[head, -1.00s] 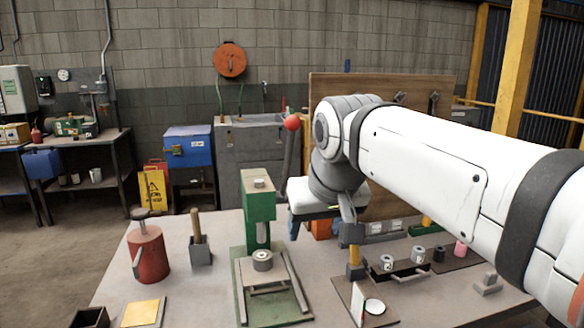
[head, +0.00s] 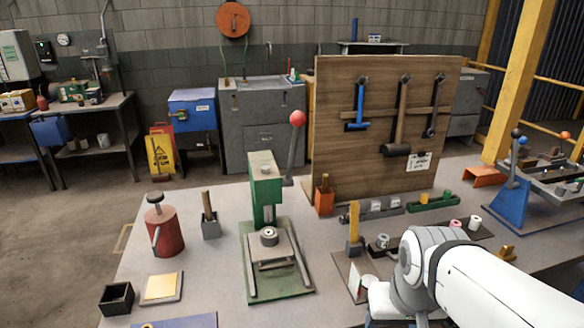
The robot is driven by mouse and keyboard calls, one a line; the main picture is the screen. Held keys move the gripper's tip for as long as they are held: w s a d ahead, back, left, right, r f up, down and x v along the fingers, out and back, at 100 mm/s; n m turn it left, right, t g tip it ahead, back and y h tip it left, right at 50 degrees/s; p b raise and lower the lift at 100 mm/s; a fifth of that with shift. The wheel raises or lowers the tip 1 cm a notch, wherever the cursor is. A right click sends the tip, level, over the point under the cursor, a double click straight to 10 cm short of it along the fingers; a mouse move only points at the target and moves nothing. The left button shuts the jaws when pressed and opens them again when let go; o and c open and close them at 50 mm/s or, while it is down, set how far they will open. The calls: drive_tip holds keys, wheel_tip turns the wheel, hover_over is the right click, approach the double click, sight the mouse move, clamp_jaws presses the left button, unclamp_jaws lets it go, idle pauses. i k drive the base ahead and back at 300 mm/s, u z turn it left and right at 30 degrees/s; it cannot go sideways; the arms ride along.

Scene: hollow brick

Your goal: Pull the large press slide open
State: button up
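The green press (head: 264,188) stands on the table left of centre, with a red-knobbed lever (head: 297,120) behind it. Its grey slide (head: 285,246) lies between two rails on the green base, at the back under the ram. A small round grey part (head: 269,236) sits on the slide. A handle bar (head: 272,266) runs across the slide's front. The rails reach forward past it. My arm comes in from the lower right. My wrist is right of the press, apart from it. My gripper's fingers are hidden or below the picture edge, so their opening does not show.
A red can (head: 165,232), a grey holder (head: 211,227) and a yellow-topped plate (head: 162,288) stand left of the press. An orange block (head: 324,198) and a wooden tool board (head: 385,135) are behind, to the right. Table in front of the press is mostly bare.

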sight(277, 247)
drive_tip(key=z, duration=1.5)
drive_tip(key=k, duration=1.25)
drive_tip(key=u, duration=1.4)
drive_tip(key=i, duration=1)
